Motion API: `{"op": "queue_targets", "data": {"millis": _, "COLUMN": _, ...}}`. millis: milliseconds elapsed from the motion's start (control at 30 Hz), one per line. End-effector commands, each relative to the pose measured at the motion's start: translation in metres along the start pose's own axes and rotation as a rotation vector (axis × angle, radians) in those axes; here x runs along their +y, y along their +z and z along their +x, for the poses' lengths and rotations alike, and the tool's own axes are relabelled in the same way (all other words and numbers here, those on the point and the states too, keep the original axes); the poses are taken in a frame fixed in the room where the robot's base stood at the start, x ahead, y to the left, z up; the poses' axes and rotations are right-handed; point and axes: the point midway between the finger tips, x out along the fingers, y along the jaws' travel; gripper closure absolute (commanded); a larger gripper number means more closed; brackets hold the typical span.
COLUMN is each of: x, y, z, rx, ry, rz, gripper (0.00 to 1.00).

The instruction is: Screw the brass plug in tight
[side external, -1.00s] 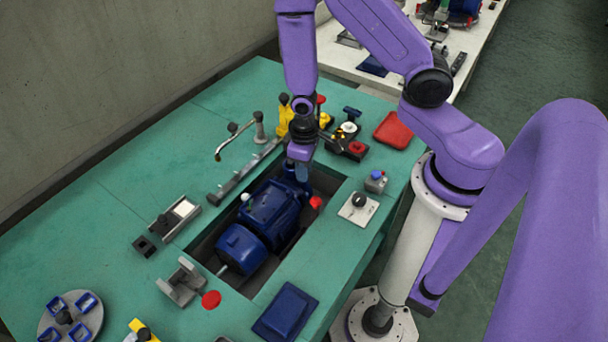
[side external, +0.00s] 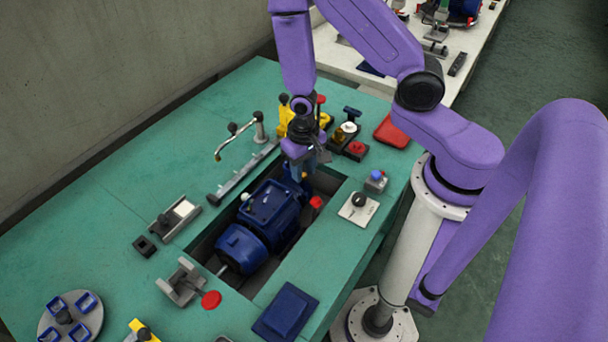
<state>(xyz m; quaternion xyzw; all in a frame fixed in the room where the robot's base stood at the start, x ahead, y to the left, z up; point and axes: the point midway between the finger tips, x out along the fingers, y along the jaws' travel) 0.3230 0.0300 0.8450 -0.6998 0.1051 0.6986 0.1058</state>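The blue pump (side external: 268,212) with its motor lies in a recess in the green bench. My gripper (side external: 298,177) points down over the pump's far end, close to or touching it. Its fingertips are small and partly lost against the blue housing, so I cannot tell whether they are open or shut. I cannot make out a brass plug at the fingertips. A small brass-coloured piece (side external: 340,136) shows on a dark stand behind the gripper; I cannot tell whether it is the plug.
A red knob (side external: 316,202) is beside the pump. A box with a blue button (side external: 376,177) and a plate with a black knob (side external: 358,202) stand right of the recess. A bent pipe on a post (side external: 236,136) and a grey rail (side external: 242,174) lie left. A red pad (side external: 391,131) is behind.

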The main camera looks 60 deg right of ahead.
Motion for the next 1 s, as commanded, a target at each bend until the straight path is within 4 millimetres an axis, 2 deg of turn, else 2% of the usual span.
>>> {"op": "queue_targets", "data": {"millis": 167, "x": 0.0, "y": 0.0, "z": -0.002, "rx": 0.0, "ry": 0.0, "rz": -0.002, "gripper": 0.66}}
{"op": "queue_targets", "data": {"millis": 733, "x": 0.0, "y": 0.0, "z": -0.04, "rx": 0.0, "ry": 0.0, "rz": -0.003, "gripper": 0.66}}
{"op": "queue_targets", "data": {"millis": 1000, "x": 0.0, "y": 0.001, "z": -0.045, "rx": -0.002, "ry": 0.002, "rz": -0.002, "gripper": 0.66}}
